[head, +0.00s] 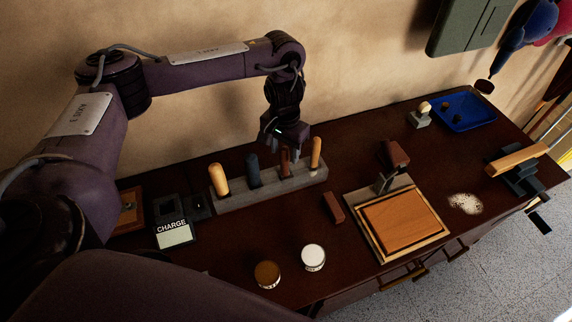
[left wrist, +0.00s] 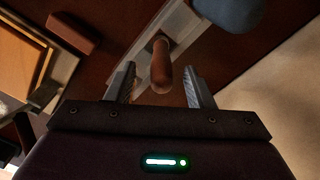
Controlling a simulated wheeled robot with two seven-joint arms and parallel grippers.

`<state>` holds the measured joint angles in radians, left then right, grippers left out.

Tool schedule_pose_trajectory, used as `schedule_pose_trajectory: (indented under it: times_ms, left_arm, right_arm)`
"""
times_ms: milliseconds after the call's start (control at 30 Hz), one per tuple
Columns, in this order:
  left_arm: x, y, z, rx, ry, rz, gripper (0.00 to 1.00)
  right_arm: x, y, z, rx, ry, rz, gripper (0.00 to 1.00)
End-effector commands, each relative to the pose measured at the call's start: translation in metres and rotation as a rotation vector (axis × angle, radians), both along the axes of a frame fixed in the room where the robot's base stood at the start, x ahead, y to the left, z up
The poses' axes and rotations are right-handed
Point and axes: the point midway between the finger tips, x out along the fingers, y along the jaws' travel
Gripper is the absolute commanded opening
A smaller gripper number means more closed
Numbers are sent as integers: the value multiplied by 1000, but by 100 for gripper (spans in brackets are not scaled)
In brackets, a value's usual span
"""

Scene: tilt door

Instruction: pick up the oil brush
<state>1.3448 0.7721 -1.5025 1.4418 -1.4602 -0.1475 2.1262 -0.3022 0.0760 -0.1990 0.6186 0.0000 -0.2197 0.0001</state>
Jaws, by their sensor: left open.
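A grey tool rack (head: 232,199) on the dark workbench holds several upright handled tools. A brown handle (head: 285,162) stands in it, probably the oil brush; its lower end is hidden in the rack. My left gripper (head: 290,146) is above this handle, pointing down. In the left wrist view the brown handle (left wrist: 160,66) lies between the two open, apart fingers of my left gripper (left wrist: 160,88). I cannot tell whether either finger touches it. My right gripper is not in view.
An orange handle (head: 316,152) stands close right of the brown one, a blue handle (head: 253,170) to its left and a yellow handle (head: 218,180) farther left. A brown block (head: 333,207), a wooden board (head: 403,226) and two jars (head: 313,257) occupy the bench's front.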

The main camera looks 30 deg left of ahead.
Motion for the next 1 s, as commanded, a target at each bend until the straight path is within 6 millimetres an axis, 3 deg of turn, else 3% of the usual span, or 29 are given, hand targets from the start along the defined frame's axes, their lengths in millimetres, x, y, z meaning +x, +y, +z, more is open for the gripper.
schedule_pose_trajectory:
  times_ms: [133, 300, 633, 1000]
  left_arm:
    - [-1, 1, -22, -1, 4, 2, 48]
    - [0, 1, -46, -1, 2, 1, 48]
    - [0, 1, -50, 0, -1, 1, 48]
    - [0, 2, -50, 0, 0, 1, 0]
  right_arm:
    - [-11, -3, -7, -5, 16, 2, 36]
    - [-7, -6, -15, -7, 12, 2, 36]
    - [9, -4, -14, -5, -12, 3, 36]
    - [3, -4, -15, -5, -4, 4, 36]
